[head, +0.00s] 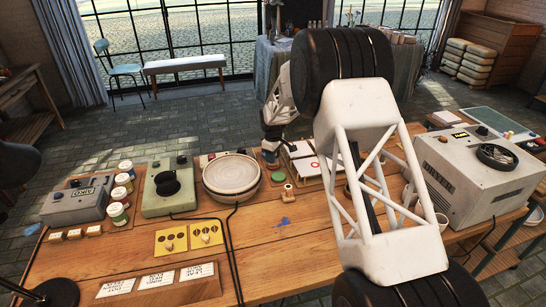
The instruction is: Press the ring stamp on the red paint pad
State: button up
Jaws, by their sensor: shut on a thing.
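My gripper (270,155) is at the far side of the table, just right of the round plate and close above the table. It is small and dark in this view, shut on what looks like the ring stamp. The stamp is mostly hidden by the fingers, and I cannot tell whether it touches a pad. A round green pad (278,177) lies just below the gripper in the picture. I cannot make out the red paint pad clearly; the gripper or my arm may cover it.
A pale round plate (231,173) sits on a turntable. Left are a green machine (168,188), paint jars (121,194) and a grey box (78,202); right is the dryer (470,175). My arm hides the table's right-middle.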

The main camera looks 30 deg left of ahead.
jog(key=shift+f, duration=0.1)
jog(key=shift+r, duration=3.6)
